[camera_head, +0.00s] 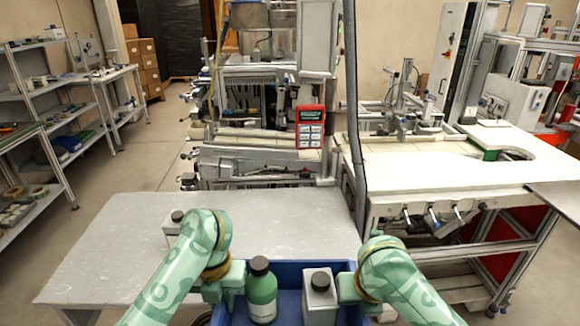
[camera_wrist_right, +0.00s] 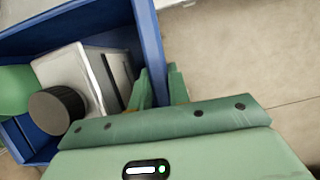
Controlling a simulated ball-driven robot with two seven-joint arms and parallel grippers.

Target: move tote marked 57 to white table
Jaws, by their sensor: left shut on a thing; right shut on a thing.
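A blue tote (camera_head: 288,270) is close to me at the bottom middle of the head view, with its near part cut off. It also shows in the right wrist view (camera_wrist_right: 150,45). No number is readable on it. In it stand a green bottle (camera_head: 262,297) and a white square bottle (camera_head: 320,300), both dark-capped. My left gripper (camera_head: 236,279) is shut on the tote's left wall. My right gripper (camera_head: 347,286) is shut on its right wall, and its fingers show in the right wrist view (camera_wrist_right: 160,90). The white table (camera_head: 120,255) lies ahead and left; the tote overlaps its near right part in view.
A white dark-capped container (camera_head: 172,226) stands on the table beside my left arm. The table's middle is clear. A machine with a red panel (camera_head: 310,127) stands behind it. A pale workbench (camera_head: 440,165) is at right, shelves (camera_head: 60,125) at left.

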